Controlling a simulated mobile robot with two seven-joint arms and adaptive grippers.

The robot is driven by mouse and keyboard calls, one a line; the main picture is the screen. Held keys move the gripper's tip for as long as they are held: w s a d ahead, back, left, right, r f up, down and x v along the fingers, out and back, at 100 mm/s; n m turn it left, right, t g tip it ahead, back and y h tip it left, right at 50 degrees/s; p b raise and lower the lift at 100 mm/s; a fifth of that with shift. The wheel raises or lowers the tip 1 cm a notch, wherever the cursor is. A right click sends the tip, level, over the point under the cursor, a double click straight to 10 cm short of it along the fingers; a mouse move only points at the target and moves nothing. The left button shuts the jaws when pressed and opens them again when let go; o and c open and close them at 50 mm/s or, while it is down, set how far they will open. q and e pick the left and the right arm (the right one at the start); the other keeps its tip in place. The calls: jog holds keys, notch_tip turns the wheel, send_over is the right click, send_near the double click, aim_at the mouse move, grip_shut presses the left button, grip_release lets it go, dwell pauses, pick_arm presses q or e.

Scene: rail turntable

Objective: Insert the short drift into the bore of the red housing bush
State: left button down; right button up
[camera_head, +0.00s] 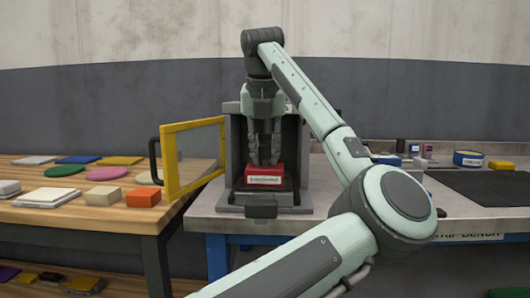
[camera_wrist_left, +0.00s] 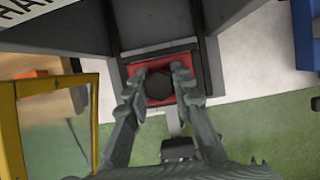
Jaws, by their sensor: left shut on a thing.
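The red housing bush (camera_head: 278,171) sits inside a grey open-fronted enclosure, with a white label on its front. In the left wrist view the red housing (camera_wrist_left: 156,66) lies directly beyond my fingertips. My left gripper (camera_head: 264,162) points down at the top of the red housing. In the left wrist view my left gripper (camera_wrist_left: 160,80) has its two fingers on either side of a dark round piece (camera_wrist_left: 160,87), which I take to be the short drift. Its lower end and the bore are hidden, so I cannot tell whether it is inside. My right gripper is not in view.
The grey enclosure (camera_head: 234,170) surrounds the gripper at its sides and back. Its yellow-framed door (camera_head: 170,165) stands open at the left. A wooden table (camera_head: 100,215) with coloured blocks is at the left. A bench with a dark mat (camera_head: 480,186) and small items is at the right.

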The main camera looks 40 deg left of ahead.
pick_arm(q)
jog(key=shift+r+p, duration=0.45)
dwell(0.6)
jog(key=shift+f+b, duration=0.55)
jog(key=shift+f, duration=0.05)
dwell(0.9)
jog(key=c, duration=1.2)
grip_release()
jog(key=v, duration=1.2)
jog(key=shift+w+r, duration=0.1)
